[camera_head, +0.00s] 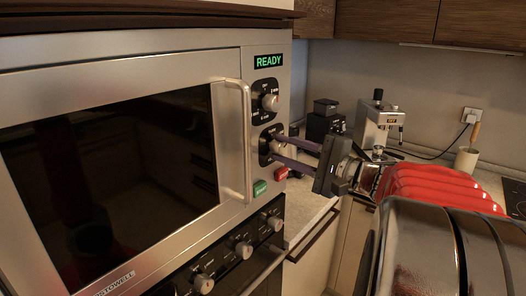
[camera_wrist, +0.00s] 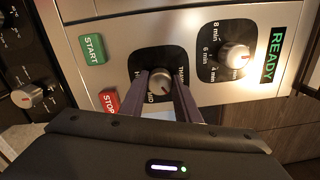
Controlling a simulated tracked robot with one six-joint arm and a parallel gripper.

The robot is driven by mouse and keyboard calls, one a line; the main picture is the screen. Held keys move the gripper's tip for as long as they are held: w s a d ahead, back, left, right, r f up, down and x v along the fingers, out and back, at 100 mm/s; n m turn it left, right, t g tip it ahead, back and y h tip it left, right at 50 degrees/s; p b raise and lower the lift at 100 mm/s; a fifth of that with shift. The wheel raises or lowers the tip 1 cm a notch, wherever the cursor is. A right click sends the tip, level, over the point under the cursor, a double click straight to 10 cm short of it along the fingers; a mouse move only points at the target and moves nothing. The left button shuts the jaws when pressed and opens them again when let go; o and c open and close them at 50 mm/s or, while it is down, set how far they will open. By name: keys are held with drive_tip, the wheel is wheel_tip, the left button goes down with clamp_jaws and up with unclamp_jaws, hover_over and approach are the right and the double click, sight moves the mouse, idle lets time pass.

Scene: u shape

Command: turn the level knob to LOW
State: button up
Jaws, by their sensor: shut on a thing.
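The level knob (camera_wrist: 162,82) is the lower of two round silver knobs on the microwave's control panel, on a black plate with partly hidden lettering. In the head view the level knob (camera_head: 272,147) is partly covered by my fingers. My gripper (camera_wrist: 160,77) points at the panel, with one long finger on each side of the knob, shut on it. In the head view my gripper (camera_head: 275,147) reaches in from the right. The knob's pointer and the LOW mark cannot be made out.
The timer knob (camera_wrist: 235,56) sits beside the level knob, near the green READY display (camera_head: 268,61). Green START (camera_head: 260,188) and red STOP (camera_head: 281,173) buttons are close below. The door handle (camera_head: 240,140) stands out at left. A coffee machine (camera_head: 378,122) stands on the counter behind.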

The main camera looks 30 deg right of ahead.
drive_tip(key=shift+d+f, duration=0.15)
drive_tip(key=shift+f, duration=0.05)
drive_tip(key=o, duration=1)
drive_tip(key=shift+r, duration=0.1)
drive_tip(key=shift+o, duration=0.2)
drive_tip(key=v, duration=1.3)
drive_tip(key=shift+s, duration=0.4)
